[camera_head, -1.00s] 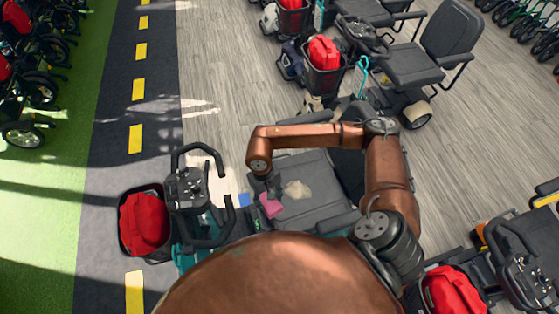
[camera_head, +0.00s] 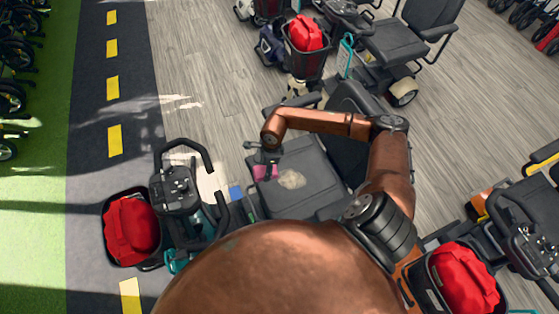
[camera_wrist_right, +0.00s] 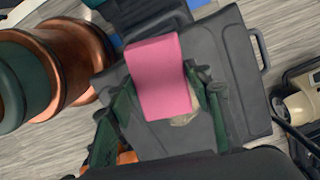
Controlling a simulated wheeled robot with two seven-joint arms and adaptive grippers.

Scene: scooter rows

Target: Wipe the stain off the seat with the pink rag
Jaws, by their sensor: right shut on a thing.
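The pink rag (camera_head: 265,172) is at the left part of the dark grey scooter seat (camera_head: 312,190). A pale beige stain (camera_head: 291,179) shows on the seat just right of the rag. My right gripper (camera_head: 265,158) is over the left part of the seat, shut on the rag. In the right wrist view the rag (camera_wrist_right: 158,78) sits between the green fingers of the right gripper (camera_wrist_right: 160,100), and it partly hides the stain (camera_wrist_right: 184,119). Whether the rag touches the seat is hard to tell. My left gripper is not in view.
The scooter's handlebar (camera_head: 180,190) and its basket with a red bag (camera_head: 130,230) stand left of the seat. The backrest (camera_head: 350,140) rises at its right. Other scooters (camera_head: 400,45) stand behind, and another red bag (camera_head: 465,278) is at lower right.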

